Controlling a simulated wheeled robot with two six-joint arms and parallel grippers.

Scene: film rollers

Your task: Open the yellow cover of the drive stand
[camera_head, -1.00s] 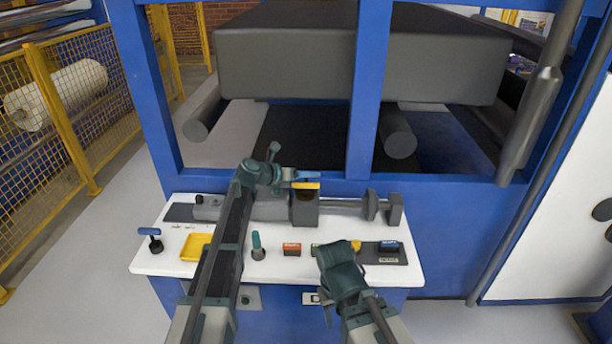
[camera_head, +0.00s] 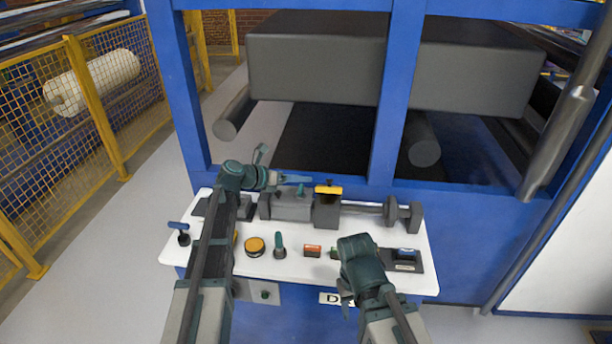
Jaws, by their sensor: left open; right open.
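The drive stand (camera_head: 290,209) is a dark grey mechanism along the back of the white bench. Its yellow cover (camera_head: 329,189) is a small flat piece on top of the dark block (camera_head: 327,211); whether it is hinged cannot be seen. My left gripper (camera_head: 284,165) is open and empty, just left of the cover. One finger points right toward it, apparently with a small gap; the other points up. My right gripper (camera_head: 344,276) is over the front right of the bench, below the cover in the picture. Its fingers are largely hidden.
The white bench top (camera_head: 294,267) carries an orange-red block (camera_head: 312,250), a round yellow piece (camera_head: 255,246), a green-handled lever (camera_head: 280,245) and a blue-handled lever (camera_head: 180,231). A blue frame post (camera_head: 398,100) rises behind the stand.

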